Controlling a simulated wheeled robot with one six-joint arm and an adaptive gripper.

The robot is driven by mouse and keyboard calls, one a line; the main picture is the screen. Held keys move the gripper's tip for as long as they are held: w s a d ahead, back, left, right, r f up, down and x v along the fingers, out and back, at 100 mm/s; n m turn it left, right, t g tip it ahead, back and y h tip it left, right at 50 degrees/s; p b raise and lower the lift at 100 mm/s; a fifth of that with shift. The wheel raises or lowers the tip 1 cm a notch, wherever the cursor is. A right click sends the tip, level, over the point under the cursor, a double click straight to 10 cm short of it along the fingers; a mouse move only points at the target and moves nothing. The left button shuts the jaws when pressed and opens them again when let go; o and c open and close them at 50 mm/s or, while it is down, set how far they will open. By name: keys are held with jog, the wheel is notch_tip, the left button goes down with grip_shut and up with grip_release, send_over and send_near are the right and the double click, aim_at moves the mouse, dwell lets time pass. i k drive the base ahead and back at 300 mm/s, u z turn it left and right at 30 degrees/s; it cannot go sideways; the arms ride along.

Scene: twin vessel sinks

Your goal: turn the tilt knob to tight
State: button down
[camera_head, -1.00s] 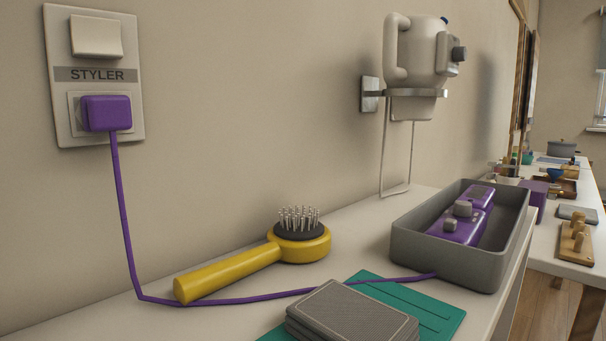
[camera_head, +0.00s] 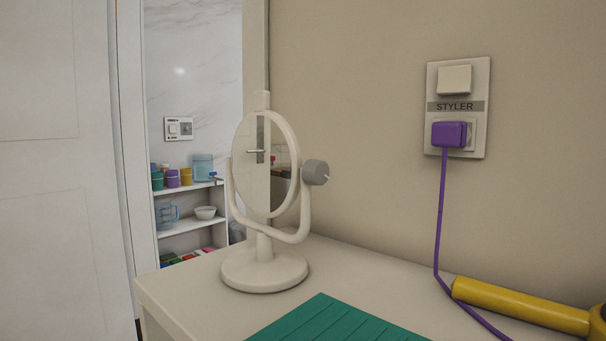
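A cream vanity mirror (camera_head: 266,215) stands upright on the counter, left of centre, on a round base (camera_head: 264,269). Its oval glass is held in a U-shaped yoke. A grey tilt knob (camera_head: 315,172) sits on the right side of the yoke, level with the middle of the glass. A small pale mark shows at the knob's right edge; I cannot read its setting. My gripper is not in view.
A green ribbed mat (camera_head: 337,322) lies in front of the mirror. A yellow brush handle (camera_head: 522,306) and a purple cord (camera_head: 439,215) from the STYLER socket plate (camera_head: 458,108) are at right. The counter (camera_head: 190,284) ends left of the mirror; shelves (camera_head: 190,225) stand beyond.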

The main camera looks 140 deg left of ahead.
aim_at(314, 172)
jog(key=u, duration=4.4)
jog(key=i, duration=0.5)
jog(key=u, duration=0.4)
jog(key=k, duration=1.2)
jog(key=z, duration=0.1)
jog(key=i, duration=0.2)
jog(key=z, duration=0.15)
